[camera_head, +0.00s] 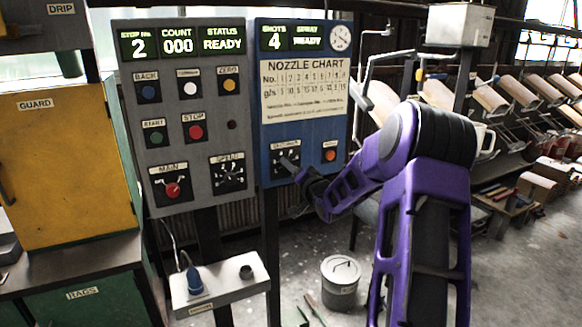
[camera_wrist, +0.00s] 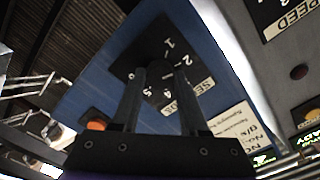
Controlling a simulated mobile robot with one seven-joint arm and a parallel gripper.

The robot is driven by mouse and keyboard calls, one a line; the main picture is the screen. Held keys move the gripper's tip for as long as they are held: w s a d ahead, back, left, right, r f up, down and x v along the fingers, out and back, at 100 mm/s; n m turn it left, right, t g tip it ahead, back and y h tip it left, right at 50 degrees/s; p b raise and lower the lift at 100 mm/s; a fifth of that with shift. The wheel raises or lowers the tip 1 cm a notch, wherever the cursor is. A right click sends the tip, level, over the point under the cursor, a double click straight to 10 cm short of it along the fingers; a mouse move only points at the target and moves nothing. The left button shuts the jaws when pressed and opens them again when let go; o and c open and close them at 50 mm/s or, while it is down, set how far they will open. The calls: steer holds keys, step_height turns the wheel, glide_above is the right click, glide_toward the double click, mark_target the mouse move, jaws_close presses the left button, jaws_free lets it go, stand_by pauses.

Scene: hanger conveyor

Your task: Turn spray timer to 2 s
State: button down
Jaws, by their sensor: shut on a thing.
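The spray timer is a black dial plate (camera_head: 287,155) on the blue panel (camera_head: 262,130), left of an orange button. In the wrist view the dial plate (camera_wrist: 150,50) carries white numerals, with 1 and 2 legible, and a label that seems to read SECONDS. My gripper (camera_head: 297,171) reaches the dial from the right. In the wrist view its two fingers (camera_wrist: 160,80) stand on both sides of the dark timer knob (camera_wrist: 157,96), shut on it. The fingers hide part of the knob and scale; I cannot tell which numeral it points at.
The orange button (camera_head: 329,155) is close to the right of the dial. The grey panel (camera_head: 180,120) with its speed dial (camera_head: 229,173) adjoins on the left. The nozzle chart (camera_head: 304,88) is above. A lidded bucket (camera_head: 341,283) stands on the floor below.

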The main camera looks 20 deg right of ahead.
stand_by(0.4)
steer(key=shift+c, duration=2.1)
jaws_free()
steer(key=shift+s, duration=0.1)
steer(key=s, duration=1.7)
steer(key=shift+s+d, duration=0.15)
steer(key=shift+d, duration=0.15)
